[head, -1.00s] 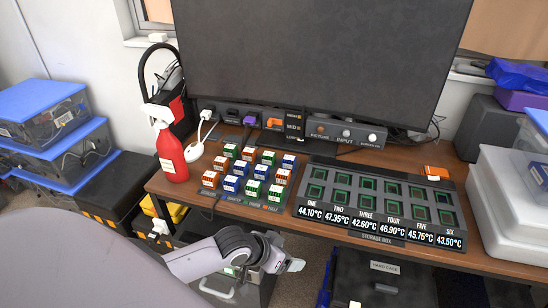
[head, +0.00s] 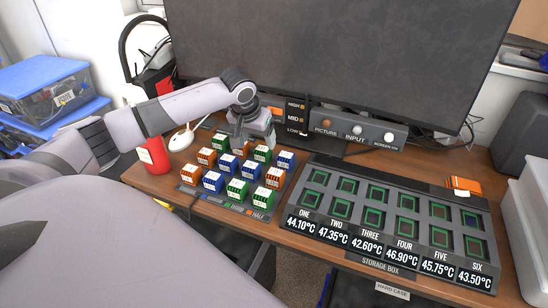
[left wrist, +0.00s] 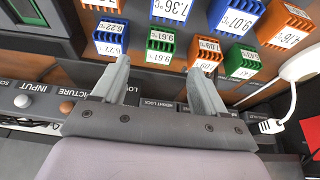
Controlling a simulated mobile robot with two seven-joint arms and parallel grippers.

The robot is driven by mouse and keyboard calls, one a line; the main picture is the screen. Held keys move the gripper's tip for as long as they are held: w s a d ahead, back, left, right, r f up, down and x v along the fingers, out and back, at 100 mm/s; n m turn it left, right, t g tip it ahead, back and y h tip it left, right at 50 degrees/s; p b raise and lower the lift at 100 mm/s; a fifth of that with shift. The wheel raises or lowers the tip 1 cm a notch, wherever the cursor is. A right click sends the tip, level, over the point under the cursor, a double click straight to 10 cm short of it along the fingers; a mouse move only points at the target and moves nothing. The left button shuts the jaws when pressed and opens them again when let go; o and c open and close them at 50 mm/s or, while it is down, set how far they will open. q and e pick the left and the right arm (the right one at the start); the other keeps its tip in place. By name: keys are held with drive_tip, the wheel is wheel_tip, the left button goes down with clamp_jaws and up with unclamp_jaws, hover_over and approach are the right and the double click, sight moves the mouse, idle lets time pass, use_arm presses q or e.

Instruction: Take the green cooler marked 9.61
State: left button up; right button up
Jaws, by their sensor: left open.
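The green cooler marked 9.61 (left wrist: 160,46) stands in the row of coolers nearest the monitor, between a blue cooler (left wrist: 111,43) and an orange one (left wrist: 206,52) in the left wrist view. In the head view it appears to be the green cooler (head: 262,154) just below my left gripper (head: 254,138). The left gripper is open and empty. In the left wrist view its fingertips (left wrist: 159,66) point toward the 9.61 cooler, one on each side of it in the picture and apart from it. My right gripper is not in view.
Several orange, blue and green coolers stand close together on a rack (head: 228,203). A dark storage box (head: 385,207) with temperature labels is to the right. The monitor (head: 330,55) and its control bar (head: 365,132) rise behind.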

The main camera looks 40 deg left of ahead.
sight(263, 149)
use_arm(q)
drive_tip(key=shift+w+f, duration=0.2)
drive_tip(key=shift+f, duration=0.15)
drive_tip(key=shift+w+a+f, duration=0.1)
drive_tip(key=shift+w+f, duration=0.1)
drive_tip(key=shift+f, duration=0.4)
drive_tip(key=shift+b+x, duration=0.3)
drive_tip(key=shift+x, duration=2.35)
drive_tip(key=shift+w, duration=0.15)
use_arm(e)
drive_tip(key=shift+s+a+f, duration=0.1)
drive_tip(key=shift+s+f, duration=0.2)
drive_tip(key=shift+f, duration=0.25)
use_arm(q)
drive_tip(key=shift+r, duration=0.1)
drive_tip(key=c, duration=1.1)
